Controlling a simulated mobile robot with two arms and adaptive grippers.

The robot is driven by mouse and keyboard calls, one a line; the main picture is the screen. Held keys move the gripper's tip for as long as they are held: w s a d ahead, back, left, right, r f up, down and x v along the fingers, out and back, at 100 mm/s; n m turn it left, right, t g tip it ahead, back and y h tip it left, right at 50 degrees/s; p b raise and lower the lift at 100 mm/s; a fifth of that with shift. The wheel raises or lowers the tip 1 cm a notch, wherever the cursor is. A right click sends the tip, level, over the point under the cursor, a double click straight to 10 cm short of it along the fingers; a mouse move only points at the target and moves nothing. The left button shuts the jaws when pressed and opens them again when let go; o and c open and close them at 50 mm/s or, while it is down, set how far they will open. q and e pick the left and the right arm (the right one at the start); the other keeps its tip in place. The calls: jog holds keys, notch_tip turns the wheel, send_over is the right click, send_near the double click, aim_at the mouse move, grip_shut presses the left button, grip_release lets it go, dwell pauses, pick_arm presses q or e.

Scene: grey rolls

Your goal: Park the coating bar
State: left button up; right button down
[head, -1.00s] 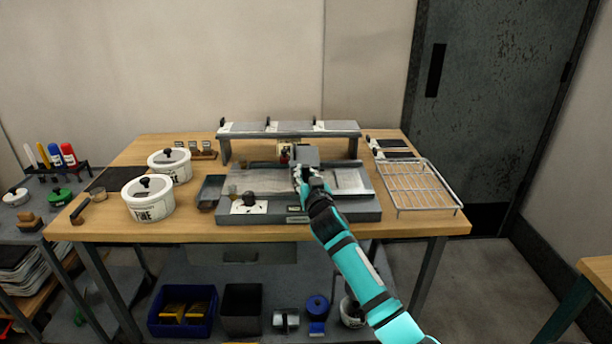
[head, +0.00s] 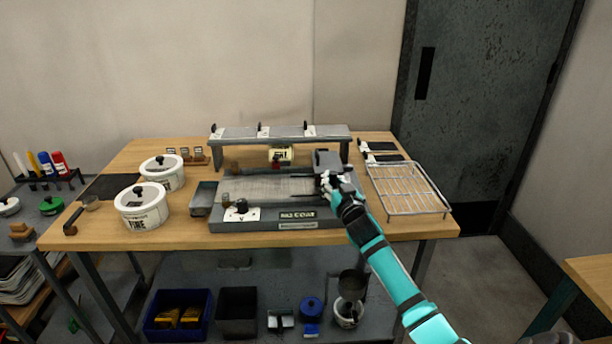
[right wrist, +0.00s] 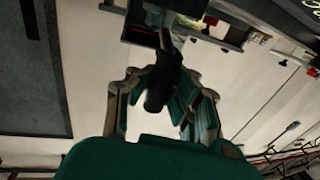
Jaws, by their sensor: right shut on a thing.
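My right gripper (head: 329,182) is over the right part of the grey coating machine (head: 262,227), whose front plate seems to read "No.2 COAT". In the right wrist view its fingers (right wrist: 163,100) are closed around a dark rounded handle (right wrist: 160,88), which looks like part of the coating bar. A grey block (head: 326,160) shows just behind the gripper in the head view. The gripper and arm hide how the block and handle join, and I cannot tell whether they touch the bed. My left gripper is out of view.
A raised grey rack (head: 285,133) with labelled places spans the back of the machine. A wire rack (head: 408,188) lies to the right. The front table strip is mostly clear.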

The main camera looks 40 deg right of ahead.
jog(key=d, duration=0.1)
jog(key=s+d, duration=0.2)
jog(key=shift+s+d+f+p, duration=0.25)
jog(key=shift+d+f+p, duration=0.1)
jog(key=shift+f, duration=0.05)
jog(key=c, duration=1.6)
grip_release()
jog(key=shift+s+d, duration=0.1)
jog(key=shift+s, duration=0.05)
jog(key=o, duration=0.4)
jog(key=shift+s+d+r, duration=0.1)
jog(key=shift+s+r, duration=0.1)
jog(key=shift+r, duration=0.05)
jog(key=shift+o, duration=0.2)
jog(key=shift+w, duration=0.1)
